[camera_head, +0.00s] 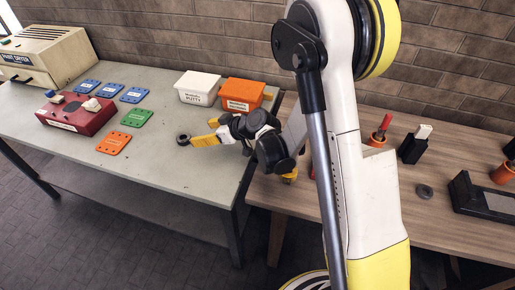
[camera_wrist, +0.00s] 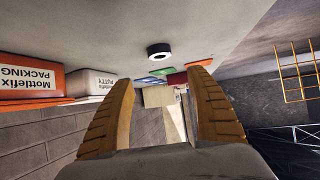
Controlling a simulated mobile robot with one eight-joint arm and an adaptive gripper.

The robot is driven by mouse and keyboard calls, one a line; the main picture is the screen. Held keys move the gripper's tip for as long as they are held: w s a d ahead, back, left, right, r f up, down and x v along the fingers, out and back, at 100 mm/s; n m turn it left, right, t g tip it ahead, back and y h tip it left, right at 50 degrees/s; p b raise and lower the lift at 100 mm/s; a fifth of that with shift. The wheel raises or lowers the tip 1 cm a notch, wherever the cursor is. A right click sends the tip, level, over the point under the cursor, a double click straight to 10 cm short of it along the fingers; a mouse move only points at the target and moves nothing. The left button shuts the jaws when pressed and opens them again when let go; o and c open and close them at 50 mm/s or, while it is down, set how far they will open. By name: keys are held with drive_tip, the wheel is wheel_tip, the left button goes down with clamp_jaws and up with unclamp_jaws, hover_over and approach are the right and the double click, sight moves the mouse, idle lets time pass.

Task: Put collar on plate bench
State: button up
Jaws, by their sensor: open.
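A dark ring-shaped collar (camera_head: 183,140) lies on the grey plate bench (camera_head: 190,170), near the bench's right part. My gripper (camera_head: 196,141) is just to the right of the collar, low over the bench top, with its yellow fingers pointing towards it. In the wrist view, which is upside down, the collar (camera_wrist: 160,51) shows ahead of the fingertips, apart from them. My gripper (camera_wrist: 160,80) is open there, with nothing between its fingers.
Blue, green and orange plates (camera_head: 134,95) lie on the grey bench beside a red box (camera_head: 76,114). White (camera_head: 198,87) and orange (camera_head: 242,94) tubs stand behind my gripper. A paint dryer (camera_head: 45,55) is at far left. The wooden bench (camera_head: 390,225) holds another ring (camera_head: 425,191).

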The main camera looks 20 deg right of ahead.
drive_tip(key=s+d+r+m+h, duration=0.2)
drive_tip(key=s+r, duration=0.4)
drive_tip(key=r, duration=0.2)
drive_tip(key=s+d+r+m+h, duration=0.2)
drive_tip(key=s+d, duration=0.1)
drive_tip(key=s, duration=0.4)
drive_tip(key=s+d+r+m+g+h, duration=0.1)
drive_tip(key=s+d+r+m+h, duration=0.1)
drive_tip(key=s, duration=0.6)
drive_tip(key=s+d+r+m+h, duration=0.1)
drive_tip(key=s+d+r+m, duration=0.1)
drive_tip(key=s+d, duration=0.3)
drive_tip(key=s, duration=0.3)
drive_tip(key=shift+r+g+h, duration=0.2)
drive_tip(key=shift+g+h, duration=0.2)
drive_tip(key=shift+d, duration=0.1)
